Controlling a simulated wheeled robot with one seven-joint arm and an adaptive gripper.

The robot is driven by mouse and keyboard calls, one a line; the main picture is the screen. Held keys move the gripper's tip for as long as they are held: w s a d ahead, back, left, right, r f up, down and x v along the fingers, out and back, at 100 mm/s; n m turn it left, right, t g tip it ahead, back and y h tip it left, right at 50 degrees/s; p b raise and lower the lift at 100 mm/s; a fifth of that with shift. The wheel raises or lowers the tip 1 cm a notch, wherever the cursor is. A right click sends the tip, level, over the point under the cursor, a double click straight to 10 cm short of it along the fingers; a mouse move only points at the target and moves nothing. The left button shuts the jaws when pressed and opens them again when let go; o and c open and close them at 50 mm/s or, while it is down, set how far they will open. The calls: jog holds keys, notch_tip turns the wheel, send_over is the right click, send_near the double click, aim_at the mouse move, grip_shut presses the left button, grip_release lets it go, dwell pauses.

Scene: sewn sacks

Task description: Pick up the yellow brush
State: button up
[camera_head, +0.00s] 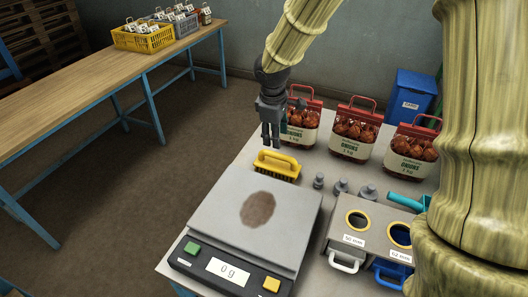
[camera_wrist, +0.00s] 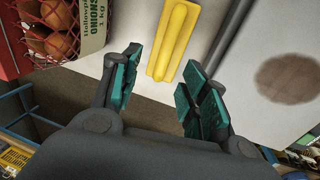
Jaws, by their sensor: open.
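The yellow brush (camera_head: 277,166) has a yellow handle and dark bristles. In the head view it stands on the table behind the scale. My gripper (camera_head: 270,143) hangs pointing down just above and behind the brush's left part. In the wrist view the brush (camera_wrist: 174,40) shows as a long yellow shape beyond the open fingers. My gripper (camera_wrist: 155,90) has teal pads spread apart with nothing between them. The brush is not held.
A scale (camera_head: 225,211) reading 0 g, with a brown stain, stands in front. Red-topped onion bags (camera_head: 354,130) stand behind and right. Small weights (camera_head: 341,187) and gauge boxes (camera_head: 365,226) are to the right. A wooden bench (camera_head: 90,85) with crates stands left.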

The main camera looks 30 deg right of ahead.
aim_at(278, 154)
jog(key=shift+d+f, duration=0.1)
jog(key=shift+d, duration=0.05)
jog(key=shift+s+d+f, duration=0.1)
jog(key=shift+s+f, duration=0.05)
jog(key=shift+f, duration=0.15)
jog(key=f, duration=0.2)
jog(key=w+f+p, duration=0.1)
jog(key=f, duration=0.2)
jog(key=shift+d, duration=0.15)
jog(key=shift+d+f+p, duration=0.1)
jog(key=shift+p, duration=0.25)
jog(key=shift+s+f+p, duration=0.6)
jog(key=shift+s+p, duration=0.05)
jog(key=shift+s, duration=0.3)
jog(key=f, duration=0.1)
jog(key=w+f, duration=0.1)
jog(key=f, duration=0.1)
jog(key=shift+w+d, duration=0.25)
jog(key=shift+w, duration=0.1)
jog(key=shift+s+r, duration=0.25)
jog(key=shift+s, duration=0.15)
jog(key=shift+w+f, duration=0.2)
jog(key=shift+w, duration=0.1)
jog(key=c, duration=0.8)
grip_shut()
jog(key=shift+s+r, duration=0.15)
jog(key=shift+s, duration=0.05)
